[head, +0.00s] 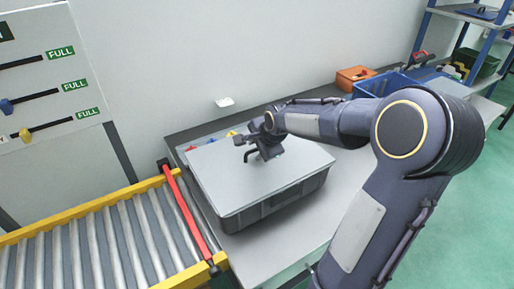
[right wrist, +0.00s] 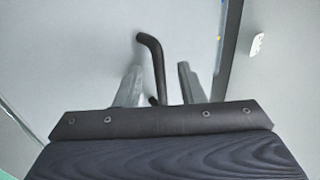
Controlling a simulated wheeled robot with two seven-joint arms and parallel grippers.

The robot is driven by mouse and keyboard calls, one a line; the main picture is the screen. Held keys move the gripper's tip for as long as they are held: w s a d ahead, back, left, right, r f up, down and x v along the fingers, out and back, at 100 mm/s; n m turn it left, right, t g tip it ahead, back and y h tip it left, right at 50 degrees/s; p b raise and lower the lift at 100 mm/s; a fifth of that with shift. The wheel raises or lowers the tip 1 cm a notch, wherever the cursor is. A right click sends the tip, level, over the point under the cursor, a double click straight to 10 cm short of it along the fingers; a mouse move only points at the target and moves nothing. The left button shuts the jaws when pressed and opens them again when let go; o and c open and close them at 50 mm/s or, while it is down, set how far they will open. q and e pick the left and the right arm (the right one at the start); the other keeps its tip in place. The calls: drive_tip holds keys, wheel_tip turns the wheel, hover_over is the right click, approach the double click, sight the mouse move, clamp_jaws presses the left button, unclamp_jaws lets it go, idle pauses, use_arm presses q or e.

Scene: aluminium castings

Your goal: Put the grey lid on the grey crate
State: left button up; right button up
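The light grey lid (head: 225,178) lies flat over the dark grey crate (head: 285,200) on the bench, and its edges look roughly lined up with the crate's rim. The far side of the crate is hidden. My right gripper (head: 260,152) is low over the middle of the lid, at its dark handle (head: 248,157). In the right wrist view, the two fingers of the gripper (right wrist: 158,82) stand apart on either side of the bent dark handle (right wrist: 151,52), with a gap visible to each side. My left gripper is not in view.
A roller conveyor (head: 110,235) with yellow rails and a red bar (head: 190,215) adjoins the bench (head: 285,250) at left. Small coloured items lie behind the crate. An orange box (head: 354,77) and a blue crate (head: 385,84) stand at the back right.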

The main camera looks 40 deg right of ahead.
drive_tip(key=v, duration=0.7)
drive_tip(key=shift+s+r, duration=0.25)
drive_tip(key=shift+r, duration=0.1)
drive_tip(key=shift+a, duration=0.1)
drive_tip(key=s+a+f+n+y, duration=0.2)
drive_tip(key=s+a+n, duration=0.7)
drive_tip(key=s+a+f+n+g+y, duration=0.1)
drive_tip(key=s+a+f+n+y, duration=0.1)
drive_tip(key=s+a+n, duration=0.6)
drive_tip(key=s+a+f, duration=0.1)
drive_tip(key=s, duration=0.1)
drive_tip(key=shift+s+f+n+y, duration=0.3)
drive_tip(key=shift+f+n, duration=0.05)
drive_tip(key=shift+n, duration=0.05)
